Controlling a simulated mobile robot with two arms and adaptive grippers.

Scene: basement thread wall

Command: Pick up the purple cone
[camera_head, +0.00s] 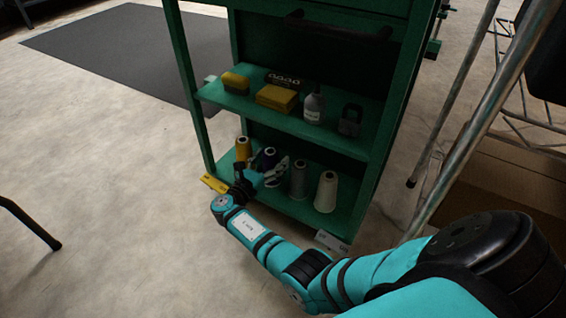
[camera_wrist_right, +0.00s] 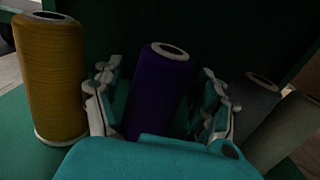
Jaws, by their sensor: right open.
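The purple cone (camera_wrist_right: 158,90) stands upright on the lowest green shelf; in the right wrist view it sits between the two fingers of my right gripper (camera_wrist_right: 160,108). I see a gap between the cone and the right finger; the left finger is close to the cone's side. In the head view the cone (camera_head: 267,157) shows dark behind my right gripper (camera_head: 272,174), which reaches into the shelf and partly hides it. The gripper is open. My left gripper is not in view.
A yellow cone (camera_wrist_right: 50,80) stands left of the purple one. A grey cone (camera_head: 299,180) and a cream cone (camera_head: 326,191) stand to the right. The upper shelf (camera_head: 235,100) holds yellow boxes, a bottle (camera_head: 314,106) and a dark padlock-shaped item (camera_head: 350,121). Metal poles rise at right.

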